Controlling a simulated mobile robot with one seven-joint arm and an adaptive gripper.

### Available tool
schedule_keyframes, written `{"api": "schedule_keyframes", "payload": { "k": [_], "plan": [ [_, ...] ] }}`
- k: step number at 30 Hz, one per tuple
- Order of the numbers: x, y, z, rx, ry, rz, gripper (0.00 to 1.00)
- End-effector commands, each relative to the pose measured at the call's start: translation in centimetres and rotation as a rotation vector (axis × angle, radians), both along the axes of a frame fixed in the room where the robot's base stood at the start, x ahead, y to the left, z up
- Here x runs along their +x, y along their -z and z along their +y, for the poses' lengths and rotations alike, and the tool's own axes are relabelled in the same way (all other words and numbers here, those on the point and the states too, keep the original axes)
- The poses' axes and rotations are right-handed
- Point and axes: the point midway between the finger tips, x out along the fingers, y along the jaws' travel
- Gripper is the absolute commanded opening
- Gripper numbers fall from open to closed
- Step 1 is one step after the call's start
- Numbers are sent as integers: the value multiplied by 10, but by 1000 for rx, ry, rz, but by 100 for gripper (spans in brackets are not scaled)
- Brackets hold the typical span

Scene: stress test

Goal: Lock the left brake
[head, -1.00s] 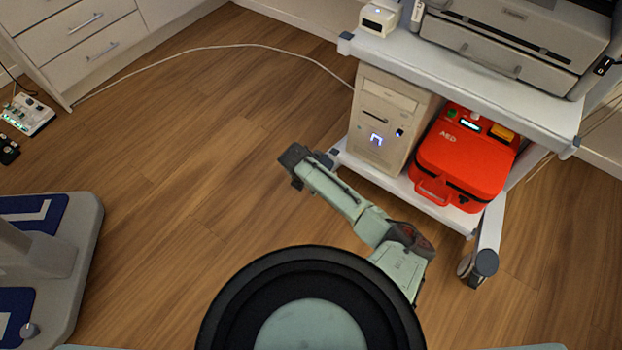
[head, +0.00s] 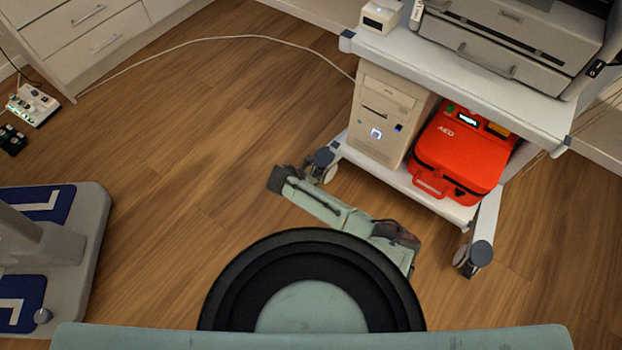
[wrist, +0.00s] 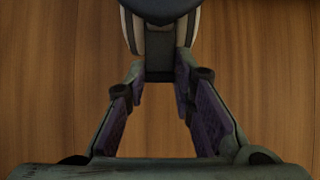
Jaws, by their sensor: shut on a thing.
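The left caster (head: 322,160) of the white cart (head: 400,187) stands on the floor at the cart's near left leg. It has a dark round top and pale wheels. In the wrist view the caster (wrist: 160,10) is at the top, with its dark brake pedal (wrist: 158,68) sticking out between the two wheels. My gripper (wrist: 160,82) has its fingertips on either side of that pedal and is shut on it. In the head view my gripper (head: 306,173) is low beside the caster, partly hidden by my wrist. Whether the pedal is pressed down cannot be told.
A beige computer tower (head: 385,115) and a red AED case (head: 462,155) sit on the cart's lower shelf, with a printer (head: 510,45) above. Another caster (head: 475,258) stands at the right. A grey base (head: 85,240) stands at the left. A white cable (head: 215,38) crosses the floor behind.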

Motion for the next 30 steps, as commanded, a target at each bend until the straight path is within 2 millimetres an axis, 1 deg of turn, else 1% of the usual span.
{"api": "schedule_keyframes", "payload": {
  "k": [2, 3, 11, 20, 23, 26, 30],
  "plan": [
    [0, 0, -1, -1, -1, 0, 0],
    [0, 0, -1, -1, -1, 0, 25],
    [0, 0, 0, -1, 0, 1, 42],
    [0, 0, 0, 1, 0, 1, 43],
    [-2, -5, 2, 0, 0, 0, 43],
    [-8, -16, 6, 1, -1, -1, 43],
    [-21, -40, 16, 4, -1, -1, 43]
  ]
}}
